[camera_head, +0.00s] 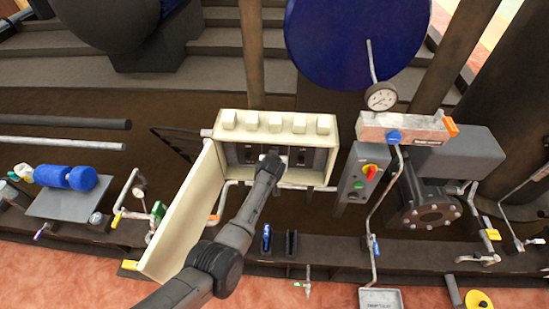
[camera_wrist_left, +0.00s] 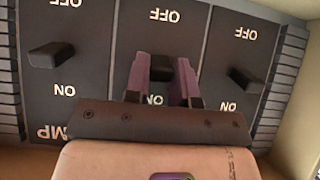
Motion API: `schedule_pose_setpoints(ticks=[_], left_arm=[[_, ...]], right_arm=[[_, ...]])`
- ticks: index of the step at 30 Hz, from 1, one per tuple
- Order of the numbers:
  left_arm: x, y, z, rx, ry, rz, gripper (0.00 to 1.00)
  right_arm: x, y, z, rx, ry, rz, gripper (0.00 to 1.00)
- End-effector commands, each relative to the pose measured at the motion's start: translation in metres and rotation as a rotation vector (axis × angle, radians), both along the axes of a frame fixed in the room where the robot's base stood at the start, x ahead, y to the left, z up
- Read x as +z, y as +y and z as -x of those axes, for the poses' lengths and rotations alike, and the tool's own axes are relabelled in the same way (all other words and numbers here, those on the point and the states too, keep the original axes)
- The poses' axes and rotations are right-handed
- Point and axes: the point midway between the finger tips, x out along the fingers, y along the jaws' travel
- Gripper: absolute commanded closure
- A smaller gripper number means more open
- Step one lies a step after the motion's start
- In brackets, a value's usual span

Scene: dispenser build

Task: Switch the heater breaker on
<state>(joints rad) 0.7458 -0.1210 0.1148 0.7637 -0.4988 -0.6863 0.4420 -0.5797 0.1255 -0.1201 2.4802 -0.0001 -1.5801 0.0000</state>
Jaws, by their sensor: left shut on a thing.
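The open cream breaker box (camera_head: 229,122) stands at the middle of the head view, its door (camera_head: 180,222) swung out to the left. My left gripper (camera_head: 270,160) reaches into it. In the left wrist view my left gripper (camera_wrist_left: 162,85) has its two fingers on either side of the middle breaker's black lever (camera_wrist_left: 160,68), shut on it. A left lever (camera_wrist_left: 50,55) and a right lever (camera_wrist_left: 240,78) flank it. OFF and ON markings show upside down. The middle breaker's name label is hidden behind the gripper, so I cannot tell which circuit it is. My right gripper is not in view.
A grey control box (camera_head: 358,175) with a red and green control stands right of the breaker box. A pressure gauge (camera_head: 381,97) and pipework are further right. Blue cylinders (camera_head: 66,178) lie on the left. The box walls and door closely border my left arm.

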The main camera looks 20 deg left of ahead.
Motion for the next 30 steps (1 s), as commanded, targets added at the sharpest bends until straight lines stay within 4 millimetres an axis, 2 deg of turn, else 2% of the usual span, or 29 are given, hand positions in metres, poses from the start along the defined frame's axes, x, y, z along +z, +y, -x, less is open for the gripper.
schedule_pose_setpoints(ticks=[12,13,20,30], left_arm=[[-0.0005,0.0003,0.0001,0.001,0.007,0.001,1.0],[-0.0005,0.0004,0.0001,0.001,0.007,0.001,0.75],[-0.0004,0.0003,0.0001,0.001,0.007,0.001,0.53],[0.0024,-0.0005,0.0018,0.0,0.006,0.002,0.51]], right_arm=[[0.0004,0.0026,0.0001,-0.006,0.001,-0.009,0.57],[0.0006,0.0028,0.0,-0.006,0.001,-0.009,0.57],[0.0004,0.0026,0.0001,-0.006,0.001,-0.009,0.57],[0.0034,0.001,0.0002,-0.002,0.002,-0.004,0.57]])
